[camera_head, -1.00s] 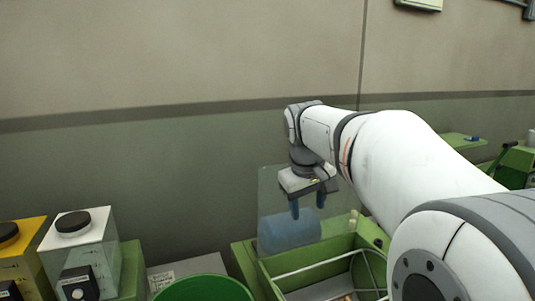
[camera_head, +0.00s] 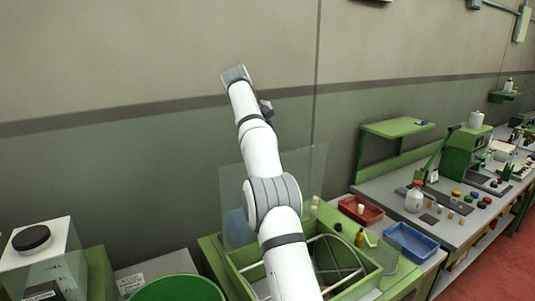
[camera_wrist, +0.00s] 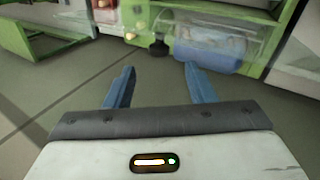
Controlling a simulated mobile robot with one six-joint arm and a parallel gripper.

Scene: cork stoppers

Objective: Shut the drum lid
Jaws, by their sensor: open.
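The drum lid looks to be the clear panel (camera_head: 305,165) standing raised at the back of the green box (camera_head: 365,284). Inside the box is a round wire-framed drum (camera_head: 345,250), partly hidden by my arm. My gripper (camera_wrist: 158,68) is open and empty, with its two blue fingers apart. In the head view it is mostly hidden behind my arm, high above the box and in front of the wall. In the wrist view a clear panel (camera_wrist: 215,22) and a blue cylinder (camera_wrist: 195,52) lie beyond the fingertips, and nothing touches them.
Right of the box are a red tray (camera_head: 360,210), a blue tray (camera_head: 411,241) and a crowded bench.

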